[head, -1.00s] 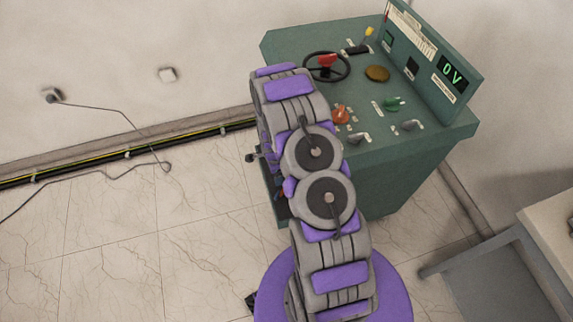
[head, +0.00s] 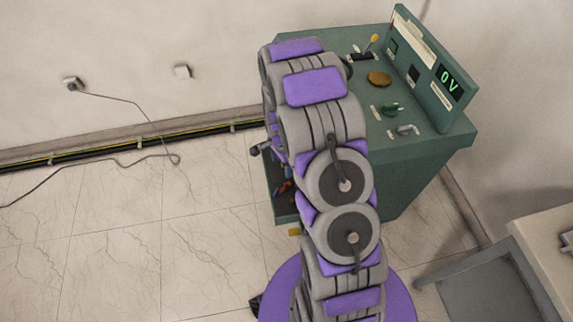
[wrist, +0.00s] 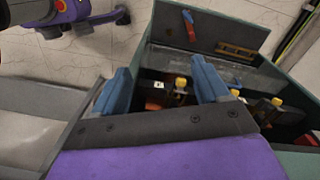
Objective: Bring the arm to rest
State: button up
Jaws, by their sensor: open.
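My arm (head: 325,125), grey and purple, rises through the middle of the head view, bent and in front of the green control console (head: 420,165). My gripper is hidden in the head view. In the wrist view my gripper (wrist: 158,82) shows two blue fingers, wide apart with nothing between them. Beyond the fingers is an open compartment (wrist: 225,65) with yellow-capped parts (wrist: 181,84) inside. I cannot tell how far the fingertips are from it.
The console carries a green 0 V display (head: 450,78), a green knob (head: 391,108) and a yellow-tipped lever (head: 373,42). A cable (head: 130,102) runs from a wall socket (head: 72,84).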

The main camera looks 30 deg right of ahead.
jog(key=shift+s+d+r, duration=0.15)
jog(key=shift+s+r, duration=0.05)
jog(key=shift+r, duration=0.05)
jog(key=shift+a, duration=0.2)
